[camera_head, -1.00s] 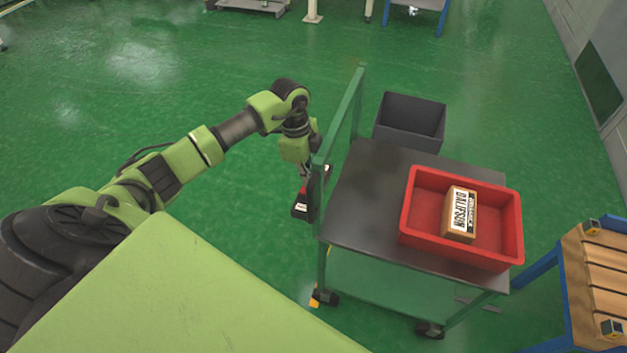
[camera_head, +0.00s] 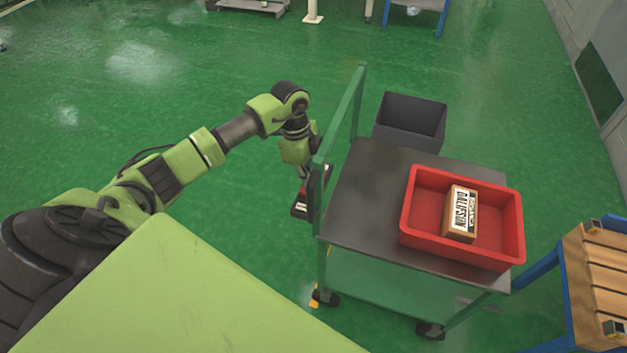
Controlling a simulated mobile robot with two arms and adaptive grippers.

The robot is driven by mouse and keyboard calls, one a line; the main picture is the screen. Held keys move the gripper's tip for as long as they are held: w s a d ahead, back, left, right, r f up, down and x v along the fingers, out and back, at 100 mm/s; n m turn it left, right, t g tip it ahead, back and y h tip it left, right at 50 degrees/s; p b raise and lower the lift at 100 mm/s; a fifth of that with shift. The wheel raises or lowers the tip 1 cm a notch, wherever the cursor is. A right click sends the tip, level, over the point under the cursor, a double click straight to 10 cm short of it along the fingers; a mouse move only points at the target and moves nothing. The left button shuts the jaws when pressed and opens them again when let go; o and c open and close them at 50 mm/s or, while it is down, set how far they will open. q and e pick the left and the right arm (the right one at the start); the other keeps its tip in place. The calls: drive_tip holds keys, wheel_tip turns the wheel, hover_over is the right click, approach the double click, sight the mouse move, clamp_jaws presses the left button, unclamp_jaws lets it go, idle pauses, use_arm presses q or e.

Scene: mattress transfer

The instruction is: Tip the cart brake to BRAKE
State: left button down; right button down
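The cart (camera_head: 365,200) has a dark grey top and a green frame, with a tall green handle rail on its left side. A small dark box with red and white parts (camera_head: 300,208) sits low beside the handle's near post; it looks like the cart brake. Its lever position and any lettering are too small to read. My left gripper (camera_head: 306,182) points down at the box from above, just left of the rail. Its fingers are dark and partly hidden by the post, so contact and opening cannot be told. My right gripper is not in view.
A red tray (camera_head: 410,225) on the cart holds a brown labelled carton (camera_head: 460,214). A dark grey bin (camera_head: 410,138) stands behind the cart. A wooden-slatted stand with a blue frame (camera_head: 598,280) is at the right. The green floor left of the cart is open.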

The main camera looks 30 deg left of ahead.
use_arm(q)
drive_tip(key=shift+f+b, duration=0.35)
drive_tip(key=shift+f, duration=0.35)
drive_tip(key=shift+r, duration=0.15)
wheel_tip(320, 180, up, 7)
drive_tip(key=p, duration=0.6)
drive_tip(key=shift+p, duration=0.35)
idle(0.4)
